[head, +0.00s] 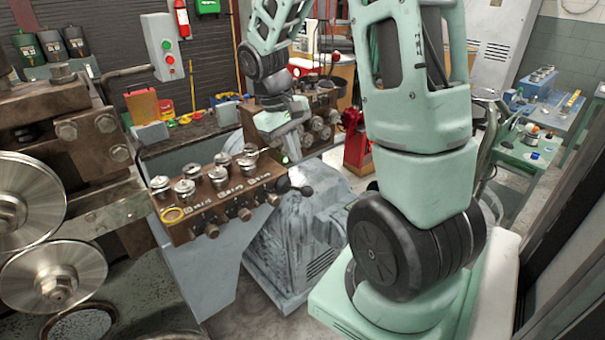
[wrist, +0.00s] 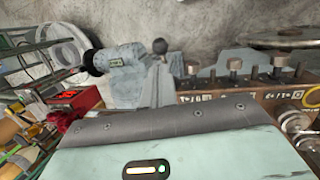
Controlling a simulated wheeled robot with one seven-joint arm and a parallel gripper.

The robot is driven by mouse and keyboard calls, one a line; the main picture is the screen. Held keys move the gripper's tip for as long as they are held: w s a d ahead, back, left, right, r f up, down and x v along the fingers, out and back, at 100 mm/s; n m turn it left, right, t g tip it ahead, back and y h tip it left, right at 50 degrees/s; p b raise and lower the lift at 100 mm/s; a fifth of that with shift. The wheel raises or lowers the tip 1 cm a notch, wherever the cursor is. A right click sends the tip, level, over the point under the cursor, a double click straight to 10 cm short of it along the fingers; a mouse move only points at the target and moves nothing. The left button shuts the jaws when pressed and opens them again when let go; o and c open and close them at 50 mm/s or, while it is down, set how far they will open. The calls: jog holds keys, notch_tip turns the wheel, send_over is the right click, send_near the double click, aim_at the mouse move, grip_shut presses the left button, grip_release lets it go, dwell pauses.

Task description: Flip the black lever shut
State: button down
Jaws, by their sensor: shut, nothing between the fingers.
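The black lever (head: 305,190) sticks out at the right end of the brown control panel (head: 218,200) in the head view, its round knob pointing right. In the wrist view, a dark round knob (wrist: 160,46) that looks like the lever's shows just past my fingertips. My gripper (head: 292,155) is shut and empty, pointing down above the panel's right end, a little above the lever in the head view. It also shows in the wrist view as grey fingers (wrist: 158,75). Whether the fingers touch the lever cannot be told.
Several metal knobs (head: 185,189) stand on the panel's top left of my gripper. A red machine (head: 356,140) stands behind.

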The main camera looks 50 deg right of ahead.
aim_at(305, 187)
jog(key=p+x, duration=0.1)
jog(key=x, duration=0.6)
jog(key=shift+s+f, duration=0.1)
jog(key=shift+f, duration=0.25)
jog(key=shift+f, duration=0.2)
